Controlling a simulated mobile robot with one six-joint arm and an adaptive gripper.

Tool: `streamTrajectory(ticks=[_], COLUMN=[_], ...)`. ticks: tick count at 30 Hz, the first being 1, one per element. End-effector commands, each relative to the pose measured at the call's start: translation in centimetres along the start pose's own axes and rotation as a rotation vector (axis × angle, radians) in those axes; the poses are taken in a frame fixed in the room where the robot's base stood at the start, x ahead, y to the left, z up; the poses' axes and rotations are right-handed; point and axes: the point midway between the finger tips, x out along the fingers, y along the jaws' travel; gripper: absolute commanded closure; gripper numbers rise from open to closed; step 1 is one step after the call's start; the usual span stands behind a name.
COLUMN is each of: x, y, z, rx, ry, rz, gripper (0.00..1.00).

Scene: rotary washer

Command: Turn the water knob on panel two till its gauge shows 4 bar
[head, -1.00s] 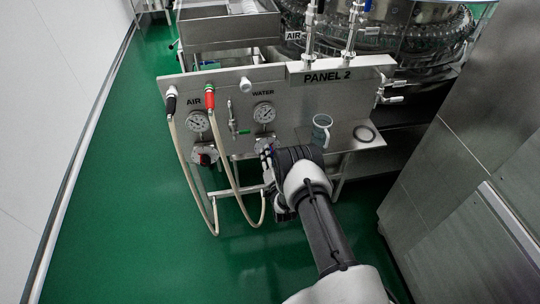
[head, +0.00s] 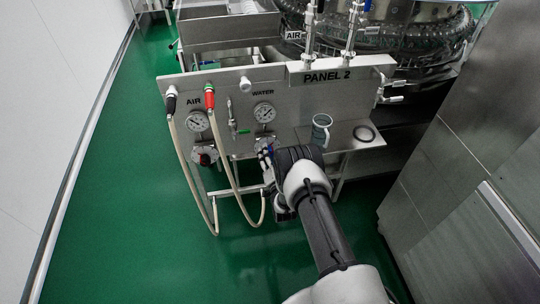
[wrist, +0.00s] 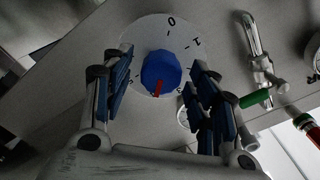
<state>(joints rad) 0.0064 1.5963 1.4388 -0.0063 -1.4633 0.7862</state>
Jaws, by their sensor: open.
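Panel two (head: 290,112) is a steel board labelled "PANEL 2" in the head view. Its WATER gauge (head: 264,113) has a white face; the needle is too small to read. In the wrist view the blue water knob (wrist: 161,72) sits on a round marked dial (wrist: 138,32), with a red pointer toward the bottom of the picture. My gripper (wrist: 158,82) is open, one finger on each side of the knob, with visible gaps. In the head view my gripper (head: 266,155) is below the WATER gauge and mostly covers the knob.
The AIR gauge (head: 197,121) and its knob (head: 205,155) are at the left, with beige hoses (head: 186,170) hanging down. A mug (head: 321,129) stands on a small shelf (head: 345,138) at the right. A green-handled valve (wrist: 256,98) is beside the knob. Green floor is free at left.

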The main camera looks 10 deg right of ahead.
Motion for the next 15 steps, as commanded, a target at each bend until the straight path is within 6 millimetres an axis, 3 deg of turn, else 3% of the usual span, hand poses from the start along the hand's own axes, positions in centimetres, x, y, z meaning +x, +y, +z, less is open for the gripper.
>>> streamTrajectory(ticks=[8,15], x=[-0.2,-3.9], y=[0.0,0.1], z=[0.0,0.1], rx=[0.000,0.000], ry=[0.000,-0.003], rz=[0.000,0.003], gripper=[0.46,0.46])
